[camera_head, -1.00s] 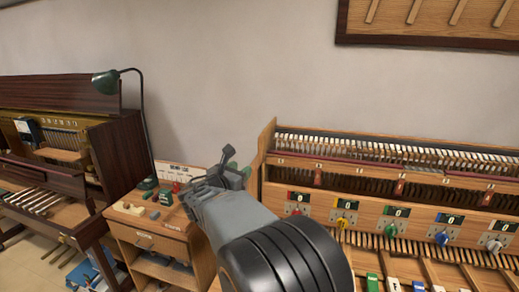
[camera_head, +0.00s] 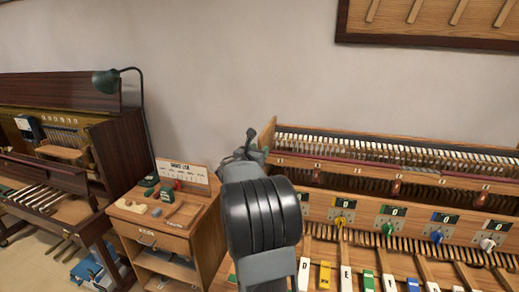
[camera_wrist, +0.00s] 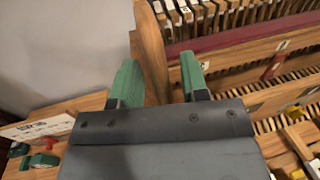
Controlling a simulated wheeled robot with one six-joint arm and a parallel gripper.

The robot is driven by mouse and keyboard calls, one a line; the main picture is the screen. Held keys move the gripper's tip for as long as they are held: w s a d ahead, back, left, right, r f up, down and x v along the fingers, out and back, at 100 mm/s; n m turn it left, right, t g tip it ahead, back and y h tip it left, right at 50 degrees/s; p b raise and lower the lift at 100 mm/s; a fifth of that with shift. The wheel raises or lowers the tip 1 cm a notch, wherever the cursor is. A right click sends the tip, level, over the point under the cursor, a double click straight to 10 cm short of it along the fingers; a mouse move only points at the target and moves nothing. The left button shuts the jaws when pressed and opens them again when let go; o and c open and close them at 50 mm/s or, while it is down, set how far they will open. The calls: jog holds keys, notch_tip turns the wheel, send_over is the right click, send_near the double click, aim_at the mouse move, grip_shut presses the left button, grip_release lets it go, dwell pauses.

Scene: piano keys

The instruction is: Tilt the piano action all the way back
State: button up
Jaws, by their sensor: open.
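The piano action (camera_head: 395,168) is a long wooden frame with a row of pale hammers and a dark red rail, at the right of the head view. Its left wooden end panel (camera_head: 267,133) stands upright and partly shows behind my gripper. In the wrist view the end panel (camera_wrist: 150,50) appears between and beyond my green-padded fingers. My gripper (camera_wrist: 160,78) is open and empty. In the head view my gripper (camera_head: 252,146) is at the action's left end, mostly hidden by my own wrist. I cannot tell whether the fingers straddle the panel.
Below the action are coloured knobs with small displays (camera_head: 391,211) and lettered keys (camera_head: 326,275). Another piano (camera_head: 60,150) is farther left.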

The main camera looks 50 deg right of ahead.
jog(key=shift+w+d, duration=0.1)
jog(key=shift+d, duration=0.2)
grip_shut()
dwell(0.5)
